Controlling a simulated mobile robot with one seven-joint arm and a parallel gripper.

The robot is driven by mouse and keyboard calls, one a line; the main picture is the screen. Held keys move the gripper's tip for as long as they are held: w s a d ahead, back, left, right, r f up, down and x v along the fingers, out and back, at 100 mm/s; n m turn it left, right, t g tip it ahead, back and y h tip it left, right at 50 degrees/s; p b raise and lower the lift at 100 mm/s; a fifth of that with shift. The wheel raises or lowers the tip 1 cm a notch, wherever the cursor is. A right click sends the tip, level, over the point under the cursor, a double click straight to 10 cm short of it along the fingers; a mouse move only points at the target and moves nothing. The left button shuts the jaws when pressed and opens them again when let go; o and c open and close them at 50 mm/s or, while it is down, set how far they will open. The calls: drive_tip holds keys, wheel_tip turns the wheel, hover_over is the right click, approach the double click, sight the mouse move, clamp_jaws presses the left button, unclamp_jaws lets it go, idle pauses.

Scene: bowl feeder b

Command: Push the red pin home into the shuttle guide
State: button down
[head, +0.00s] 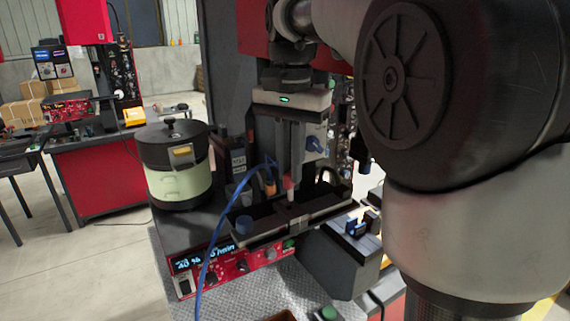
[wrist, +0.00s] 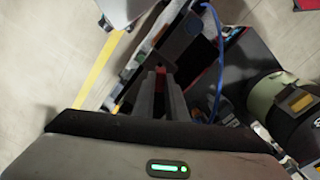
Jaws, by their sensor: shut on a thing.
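My gripper (head: 289,174) points down, with its fingers shut on the red pin. The red pin (head: 289,184) shows below the fingertips, upright, with a paler lower part. In the wrist view, a little red of the pin (wrist: 161,80) shows between the far ends of the fingers. The pin is over the middle of a dark, trough-like fixture (head: 262,238), which appears to hold the shuttle guide. The guide itself is hard to make out. I cannot tell whether the pin's lower end is inside it.
A blue hose (head: 209,262) arches close to the left of my gripper. A dark and pale-green bowl feeder (head: 180,190) stands further left. A red control panel (head: 225,268) is in front. A grey block with a blue part (head: 356,229) stands at right.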

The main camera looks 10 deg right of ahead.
sight(290, 183)
drive_tip(key=shift+f+p, duration=0.35)
drive_tip(key=shift+f, duration=1.6)
idle(6.0)
